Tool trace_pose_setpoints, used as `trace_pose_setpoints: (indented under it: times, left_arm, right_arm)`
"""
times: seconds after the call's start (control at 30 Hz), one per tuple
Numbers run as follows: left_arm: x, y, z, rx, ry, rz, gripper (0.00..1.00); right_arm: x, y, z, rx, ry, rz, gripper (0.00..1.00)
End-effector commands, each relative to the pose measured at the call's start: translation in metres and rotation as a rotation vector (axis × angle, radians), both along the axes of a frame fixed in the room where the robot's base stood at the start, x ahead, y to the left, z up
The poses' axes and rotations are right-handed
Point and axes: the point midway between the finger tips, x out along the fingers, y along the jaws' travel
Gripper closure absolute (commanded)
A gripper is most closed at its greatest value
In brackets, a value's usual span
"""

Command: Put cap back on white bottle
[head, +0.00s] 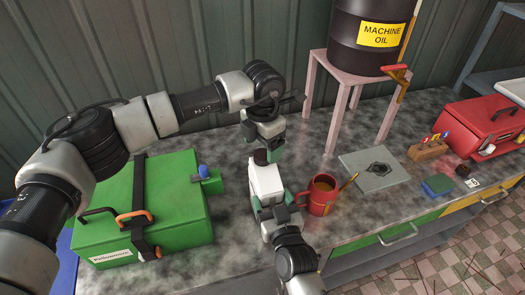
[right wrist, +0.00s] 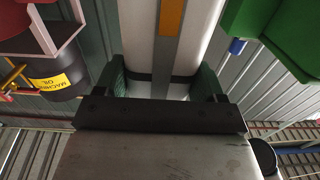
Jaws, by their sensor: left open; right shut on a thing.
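The white bottle (head: 265,180) stands upright in the head view, in the middle of the counter. A dark cap (head: 260,157) shows at its top; I cannot tell whether it is fully seated. My right gripper (head: 273,200) is shut on the bottle from the front. In the right wrist view the white bottle (right wrist: 192,45), with a grey and orange stripe, fills the space between the green pads of the right gripper (right wrist: 168,88). My left gripper (head: 264,144) is open just above and behind the cap; its fingers are partly hidden.
A red mug (head: 321,196) stands close right of the bottle. A green case (head: 135,205) is at left. A stand (head: 340,68) carries an oil barrel (head: 372,35) behind. A grey plate (head: 374,171), wooden block (head: 427,150), sponge (head: 437,186) and red toolbox (head: 480,122) lie right.

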Motion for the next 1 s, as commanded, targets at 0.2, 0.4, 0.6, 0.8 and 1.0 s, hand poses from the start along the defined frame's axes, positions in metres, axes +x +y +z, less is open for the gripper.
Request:
trace_pose_setpoints:
  times: [0.2, 0.4, 0.6, 0.8, 1.0]
  left_arm:
    - [0.001, 0.0, 0.05, 0.0, -0.004, 0.0, 0.21]
    - [0.001, 0.0, 0.08, -0.001, -0.002, 0.0, 0.21]
    - [0.0, 0.0, 0.09, 0.001, -0.001, 0.0, 0.21]
    - [0.0, 0.0, 0.09, 0.0, 0.0, -0.001, 0.21]
    - [0.0, 0.0, 0.09, 0.0, 0.0, -0.001, 0.21]
  right_arm:
    - [0.0, 0.0, 0.0, 0.0, -0.001, 0.0, 0.97]
    - [0.0, 0.0, 0.0, 0.0, -0.001, 0.0, 0.97]
    - [0.0, 0.0, 0.0, 0.0, -0.001, 0.0, 0.97]
    - [0.0, 0.0, 0.0, 0.0, -0.001, 0.0, 0.97]
    - [0.0, 0.0, 0.0, 0.0, -0.001, 0.0, 0.04]
